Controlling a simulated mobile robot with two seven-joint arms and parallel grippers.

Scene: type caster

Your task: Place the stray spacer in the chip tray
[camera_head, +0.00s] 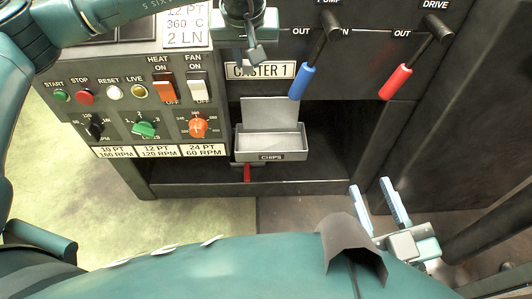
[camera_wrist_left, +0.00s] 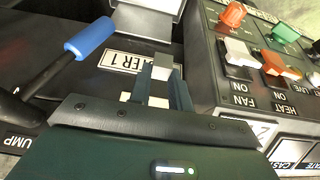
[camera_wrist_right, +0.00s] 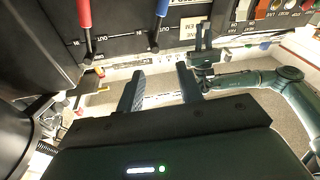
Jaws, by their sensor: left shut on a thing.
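The stray spacer (camera_wrist_left: 161,73) is a small grey block between the fingers of my left gripper (camera_wrist_left: 162,92), which is shut on it. In the head view my left gripper (camera_head: 254,42) is at the top centre, in front of the machine, with the grey spacer (camera_head: 257,56) at its tips. The chip tray (camera_head: 270,157) is a grey metal box labelled CHIPS, below the gripper in the picture; part of it also shows in the left wrist view (camera_wrist_left: 145,22). My right gripper (camera_head: 379,208) is open and empty, low at the right; its spread fingers show in the right wrist view (camera_wrist_right: 160,88).
A blue-handled lever (camera_head: 303,81) and a red-handled lever (camera_head: 396,81) stick out right of the left gripper. A panel of switches and knobs (camera_head: 145,129) lies left of the tray. A red handle (camera_head: 247,173) is under the tray. Dark open space lies right of the tray.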

